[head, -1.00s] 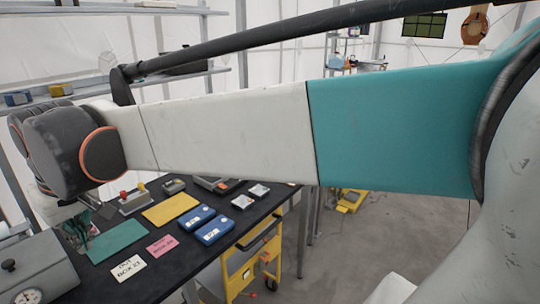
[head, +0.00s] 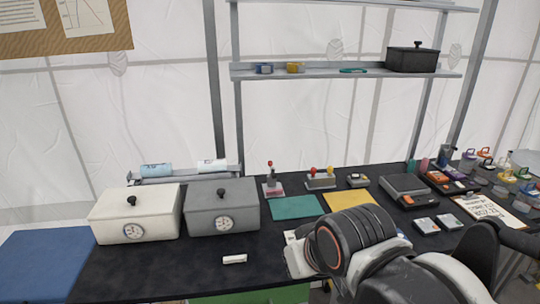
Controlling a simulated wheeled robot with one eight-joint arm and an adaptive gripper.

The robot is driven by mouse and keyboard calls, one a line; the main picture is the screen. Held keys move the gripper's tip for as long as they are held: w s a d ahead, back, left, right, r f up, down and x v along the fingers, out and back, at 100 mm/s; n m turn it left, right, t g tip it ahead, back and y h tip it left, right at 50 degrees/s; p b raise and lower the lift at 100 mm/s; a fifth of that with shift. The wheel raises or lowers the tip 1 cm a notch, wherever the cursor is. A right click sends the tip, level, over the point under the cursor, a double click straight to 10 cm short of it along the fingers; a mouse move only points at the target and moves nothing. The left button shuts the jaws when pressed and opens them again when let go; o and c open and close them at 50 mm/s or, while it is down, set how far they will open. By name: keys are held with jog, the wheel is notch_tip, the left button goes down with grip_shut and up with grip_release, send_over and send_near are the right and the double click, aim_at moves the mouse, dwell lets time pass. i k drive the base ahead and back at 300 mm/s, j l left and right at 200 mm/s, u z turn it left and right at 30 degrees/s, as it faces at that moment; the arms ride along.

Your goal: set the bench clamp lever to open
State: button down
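A small upright lever with a red knob (head: 270,176) stands on a pale base at the back of the black bench. It looks like the bench clamp, but I cannot tell for sure. To its right is a grey box with a red and a yellow knob (head: 320,180). The lever stands about upright; its exact setting is too small to read. My arm's dark wrist with an orange ring reaches in at the lower right, in front of the bench. My gripper's fingers are hidden behind or below the wrist's white end. No contact with the lever shows.
A white box (head: 110,228) and a grey box (head: 200,212), both with dials, stand left of the lever. A green mat (head: 296,207) and a yellow mat (head: 345,198) lie in front. A scale (head: 408,188) and several small items fill the right. A shelf (head: 330,72) hangs above.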

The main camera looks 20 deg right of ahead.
aim_at(270, 163)
jog(key=i+l, duration=0.15)
jog(key=i, duration=0.3)
jog(key=i+l, duration=0.1)
jog(key=i, duration=0.35)
